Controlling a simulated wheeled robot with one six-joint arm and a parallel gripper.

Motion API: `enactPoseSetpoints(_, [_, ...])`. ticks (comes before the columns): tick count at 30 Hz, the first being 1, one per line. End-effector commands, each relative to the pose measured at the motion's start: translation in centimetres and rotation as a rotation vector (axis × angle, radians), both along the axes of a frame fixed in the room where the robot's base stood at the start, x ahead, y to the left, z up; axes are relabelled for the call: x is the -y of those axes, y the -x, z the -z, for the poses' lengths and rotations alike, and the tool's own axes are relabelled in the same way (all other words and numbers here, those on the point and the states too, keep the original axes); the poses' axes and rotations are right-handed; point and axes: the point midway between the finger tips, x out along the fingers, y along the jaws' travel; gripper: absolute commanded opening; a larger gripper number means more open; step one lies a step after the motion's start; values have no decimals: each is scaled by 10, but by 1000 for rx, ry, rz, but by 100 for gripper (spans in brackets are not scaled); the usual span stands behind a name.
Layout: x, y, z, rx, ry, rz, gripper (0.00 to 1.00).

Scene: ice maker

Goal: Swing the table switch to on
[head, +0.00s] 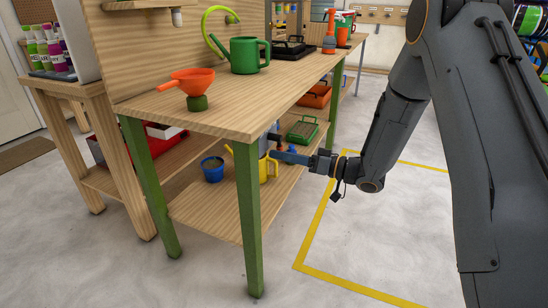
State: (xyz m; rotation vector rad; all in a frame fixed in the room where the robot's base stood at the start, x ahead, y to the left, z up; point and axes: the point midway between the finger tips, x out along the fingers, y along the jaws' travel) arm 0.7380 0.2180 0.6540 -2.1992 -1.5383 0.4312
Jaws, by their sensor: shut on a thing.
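My gripper (308,160) reaches in from the right, below the wooden table top (225,105) and above the lower shelf. It is shut on a small blue piece (287,156) at its tip. I cannot tell whether this piece is the table switch. No switch can be clearly made out, and its position cannot be read. A yellow can (268,169) is just left of and below the gripper tip. The front green leg (248,215) stands left of the gripper.
On the table top are an orange funnel (193,82), a green watering can (245,54) and a black tray (294,48). A blue pot (213,169) and a green crate (302,129) are on the lower shelf (215,215). Floor right of the table is clear, marked with yellow tape (312,222).

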Motion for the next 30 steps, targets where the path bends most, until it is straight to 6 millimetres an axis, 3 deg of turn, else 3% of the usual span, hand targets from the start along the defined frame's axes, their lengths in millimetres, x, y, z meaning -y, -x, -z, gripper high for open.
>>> enactPoseSetpoints(1, [5,-10,-12,16,-13,13,8])
enactPoseSetpoints(6, [8,-18,-19,19,-17,11,11])
enactPoseSetpoints(7, [8,-18,-19,19,-17,11,34])
enactPoseSetpoints(17, [10,-17,-19,20,-17,11,34])
enactPoseSetpoints(30, [47,-2,-17,14,-13,10,34])
